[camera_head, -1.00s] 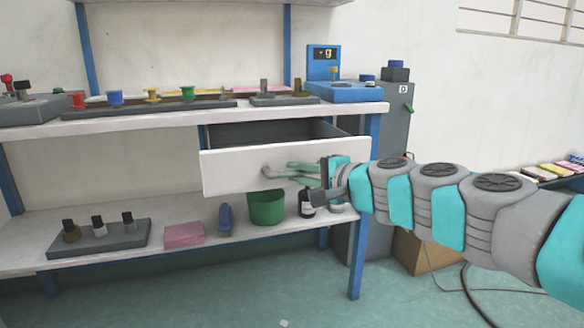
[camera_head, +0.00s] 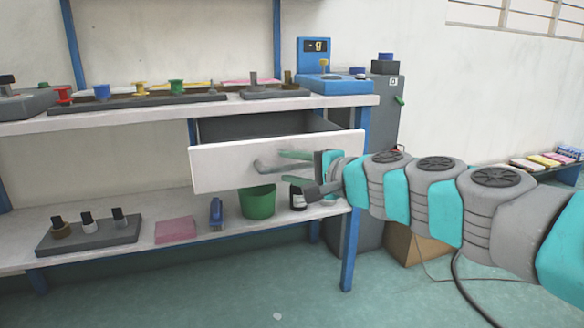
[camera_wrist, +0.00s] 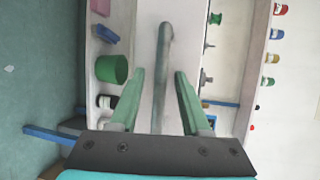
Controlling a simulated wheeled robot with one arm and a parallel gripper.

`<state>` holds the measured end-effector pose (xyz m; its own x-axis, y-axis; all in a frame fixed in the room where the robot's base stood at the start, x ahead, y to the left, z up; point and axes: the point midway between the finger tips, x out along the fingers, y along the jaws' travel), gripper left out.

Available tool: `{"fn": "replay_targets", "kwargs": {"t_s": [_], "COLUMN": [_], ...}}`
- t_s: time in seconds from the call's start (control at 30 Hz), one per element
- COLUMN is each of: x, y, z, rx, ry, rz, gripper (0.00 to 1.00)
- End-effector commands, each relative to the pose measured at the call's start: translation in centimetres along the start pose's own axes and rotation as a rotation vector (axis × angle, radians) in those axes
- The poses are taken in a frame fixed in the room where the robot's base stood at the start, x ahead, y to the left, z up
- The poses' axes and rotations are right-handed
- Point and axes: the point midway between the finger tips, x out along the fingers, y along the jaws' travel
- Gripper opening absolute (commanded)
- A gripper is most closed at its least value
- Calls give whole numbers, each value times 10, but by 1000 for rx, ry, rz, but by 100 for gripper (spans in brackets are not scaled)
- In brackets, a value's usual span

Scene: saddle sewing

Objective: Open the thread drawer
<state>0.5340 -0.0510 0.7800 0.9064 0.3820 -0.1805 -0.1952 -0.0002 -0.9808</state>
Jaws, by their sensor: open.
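The thread drawer (camera_head: 225,170) has a white front and stands pulled out under the table top, its dark inside showing in the head view. Its grey bar handle (camera_head: 264,168) sticks out from the front. My gripper (camera_head: 285,162) is at the handle, in front of the drawer's right half. In the wrist view the handle (camera_wrist: 163,55) runs between the two green fingers of my gripper (camera_wrist: 160,73), with a gap on each side. The gripper is open and holds nothing. The drawer front (camera_wrist: 148,20) fills the middle of that view.
The table top (camera_head: 150,118) carries a rack of coloured spools (camera_head: 102,92) and a blue scale (camera_head: 330,85). On the lower shelf (camera_head: 20,250) are a green cup (camera_head: 258,203), a pink block (camera_head: 176,230) and a dark bottle (camera_head: 297,196). A grey cabinet (camera_head: 384,130) stands at right.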

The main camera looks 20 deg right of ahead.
Motion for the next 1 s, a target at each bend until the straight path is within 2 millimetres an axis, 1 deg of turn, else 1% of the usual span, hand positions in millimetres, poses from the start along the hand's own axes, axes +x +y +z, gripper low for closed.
{"fn": "replay_targets", "kwargs": {"t_s": [0.17,0.27,0.37,0.7,0.83,1.0], "x": [-1,-7,-16,-58,-69,-77], "y": [0,0,0,0,0,0], "z": [0,-1,-1,-1,-1,0], "rx": [0,0,1,0,1,1], "ry": [0,2,2,3,4,0], "rz": [0,-1,-1,-1,-2,0], "gripper": [47,47,47,47,47,47]}}
